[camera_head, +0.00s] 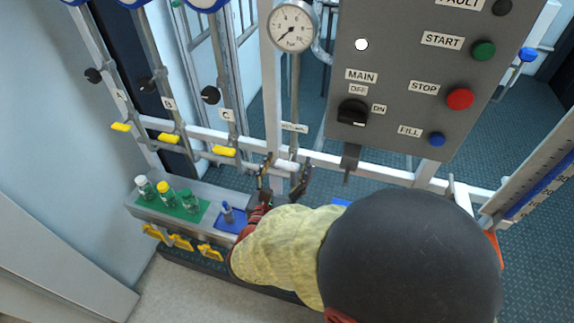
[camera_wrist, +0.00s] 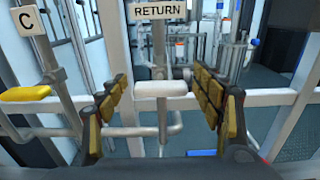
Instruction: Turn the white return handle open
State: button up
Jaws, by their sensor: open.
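The white return handle (camera_wrist: 160,89) lies level across its pipe, just below the RETURN label (camera_wrist: 159,11) in the wrist view. In the head view the handle (camera_head: 287,166) shows between my fingers, under its small label (camera_head: 294,127). My gripper (camera_wrist: 163,90) is open, with one finger on each side of the handle. Gaps show between the handle and both fingers in the wrist view. The gripper also shows in the head view (camera_head: 284,178), at the lower rail below the gauge. I cannot tell the exact depth of the fingertips relative to the handle.
Yellow handles stand to the left, the nearest under label C (camera_head: 224,151). A grey control panel (camera_head: 400,85) with buttons hangs to the right. A white rail (camera_head: 350,166) crosses behind. A shelf (camera_head: 150,208) with several bottles and a blue tray (camera_head: 232,226) is at lower left.

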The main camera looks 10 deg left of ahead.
jog(key=shift+c, duration=1.4)
jog(key=c, duration=0.9)
